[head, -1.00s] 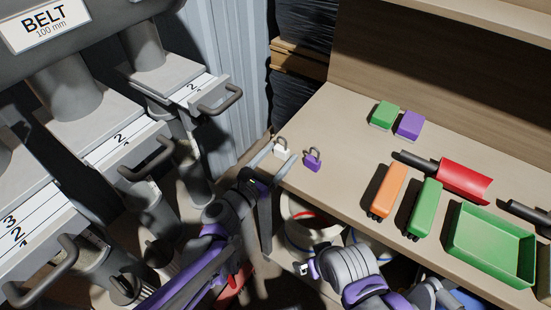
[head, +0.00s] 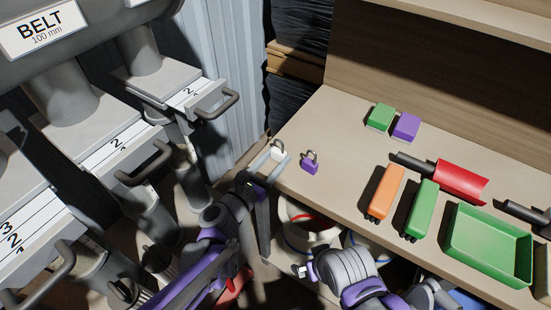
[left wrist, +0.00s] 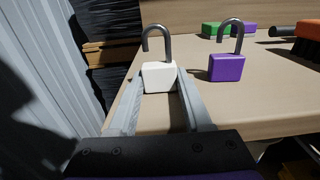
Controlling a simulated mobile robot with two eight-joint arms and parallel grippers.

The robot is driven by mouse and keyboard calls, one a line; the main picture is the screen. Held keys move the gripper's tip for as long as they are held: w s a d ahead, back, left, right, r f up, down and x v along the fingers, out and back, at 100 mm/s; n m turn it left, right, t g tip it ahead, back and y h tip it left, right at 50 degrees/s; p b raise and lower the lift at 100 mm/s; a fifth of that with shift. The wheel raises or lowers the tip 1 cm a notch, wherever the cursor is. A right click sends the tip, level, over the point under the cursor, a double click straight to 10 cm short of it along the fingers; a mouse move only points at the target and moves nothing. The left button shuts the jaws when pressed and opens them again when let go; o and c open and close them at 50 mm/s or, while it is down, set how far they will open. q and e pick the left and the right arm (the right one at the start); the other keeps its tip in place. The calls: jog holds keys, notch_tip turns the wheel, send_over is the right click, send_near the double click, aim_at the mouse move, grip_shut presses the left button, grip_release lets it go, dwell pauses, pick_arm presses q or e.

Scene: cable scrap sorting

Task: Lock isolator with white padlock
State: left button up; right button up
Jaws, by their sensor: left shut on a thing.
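The white padlock (head: 278,150) is at the table's left corner. In the left wrist view the white padlock (left wrist: 159,78) stands upright with its grey shackle raised and open to one side. My left gripper (head: 268,161) is shut on its body, one finger on each side; the fingers also show in the left wrist view (left wrist: 160,90). I cannot tell whether the padlock touches the table. My right gripper (head: 301,270) is low in front of the table edge, its jaws too small to read. Grey slide units with handles (head: 148,163) stand at left; which is the isolator is unclear.
A purple padlock (head: 310,162) with its shackle open stands just right of the white one. Green (head: 380,117) and purple (head: 406,127) blocks, orange (head: 386,190) and green (head: 422,208) brushes, a red scoop (head: 463,181) and a green tray (head: 489,244) are farther right.

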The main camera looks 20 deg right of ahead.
pick_arm(q)
jog(key=shift+r+p, duration=0.45)
jog(key=shift+r, duration=0.25)
jog(key=shift+v, duration=3.45)
